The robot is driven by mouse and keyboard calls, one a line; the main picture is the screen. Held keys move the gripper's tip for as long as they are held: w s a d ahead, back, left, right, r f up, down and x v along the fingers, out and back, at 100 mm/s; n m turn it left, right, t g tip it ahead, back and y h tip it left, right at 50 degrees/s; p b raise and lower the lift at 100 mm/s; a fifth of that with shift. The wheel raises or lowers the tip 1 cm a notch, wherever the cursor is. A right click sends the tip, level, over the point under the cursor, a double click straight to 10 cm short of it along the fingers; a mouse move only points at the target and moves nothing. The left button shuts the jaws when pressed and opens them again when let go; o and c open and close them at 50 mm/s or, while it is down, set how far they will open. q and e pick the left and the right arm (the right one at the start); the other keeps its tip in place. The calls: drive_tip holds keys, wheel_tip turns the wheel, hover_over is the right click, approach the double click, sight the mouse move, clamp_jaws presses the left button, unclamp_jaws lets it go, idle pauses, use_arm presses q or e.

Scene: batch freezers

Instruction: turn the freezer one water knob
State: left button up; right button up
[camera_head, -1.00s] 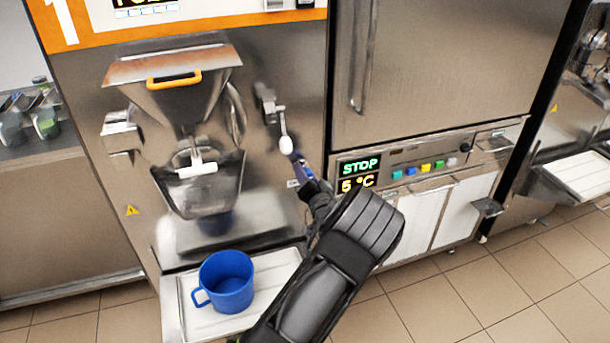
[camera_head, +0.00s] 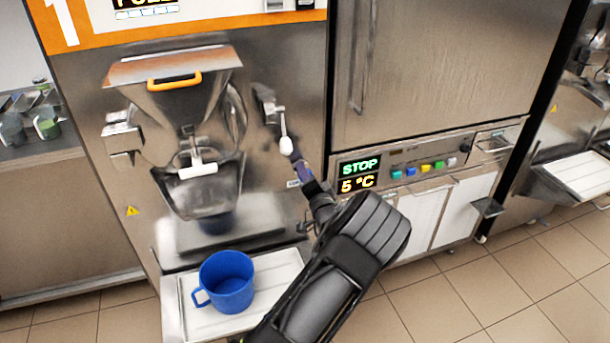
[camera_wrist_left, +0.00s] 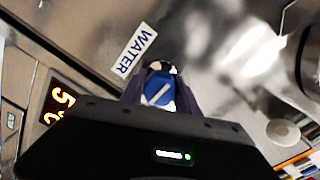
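The water knob (camera_wrist_left: 160,90) is a blue dial with a white line across its face, seen in the left wrist view. The white WATER label (camera_wrist_left: 135,50) is just beside it. My left gripper (camera_wrist_left: 160,96) has a finger on each side of the knob and appears closed on it. In the head view my left gripper (camera_head: 304,172) reaches the freezer front below the white-tipped lever (camera_head: 286,143), and it hides the knob. The white line lies diagonally in the wrist view. My right gripper is not in view.
A blue mug (camera_head: 227,284) stands on the white tray (camera_head: 283,267) under the freezer's outlet, left of my arm. A STOP and 5 °C display (camera_head: 359,176) with coloured buttons is close on the right. Open tiled floor (camera_head: 500,290) lies to the right.

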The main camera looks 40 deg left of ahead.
use_arm(q)
drive_tip(key=o, duration=0.4)
drive_tip(key=shift+o, duration=0.2)
drive_tip(key=v, duration=0.7)
drive_tip(key=shift+s+d+b, duration=0.25)
drive_tip(key=shift+s+b, duration=0.1)
drive_tip(key=shift+b, duration=0.1)
drive_tip(key=s+d+f+g+h, duration=0.1)
drive_tip(key=s+d+f+h, duration=0.25)
drive_tip(key=f, duration=0.45)
drive_tip(key=s+d+f+n+g+h, duration=0.1)
drive_tip(key=s+d+f+g+h, duration=0.15)
drive_tip(key=s+d+f, duration=0.45)
drive_tip(key=s+d+f+g+h, duration=0.1)
drive_tip(key=s+d+f+h, duration=0.15)
drive_tip(key=f, duration=0.75)
drive_tip(key=s+d+f+n+g+h, duration=0.1)
drive_tip(key=s+d+h, duration=0.4)
drive_tip(key=s+d, duration=0.5)
drive_tip(key=s+d+f+n+g+h, duration=0.1)
drive_tip(key=s+d+g+h, duration=0.3)
drive_tip(key=s+d, duration=0.5)
drive_tip(key=d+h, duration=0.1)
drive_tip(key=d, duration=0.3)
drive_tip(key=shift+s+d+f+n, duration=0.25)
drive_tip(key=shift+s+f+n, duration=0.05)
drive_tip(key=shift+s+n, duration=0.1)
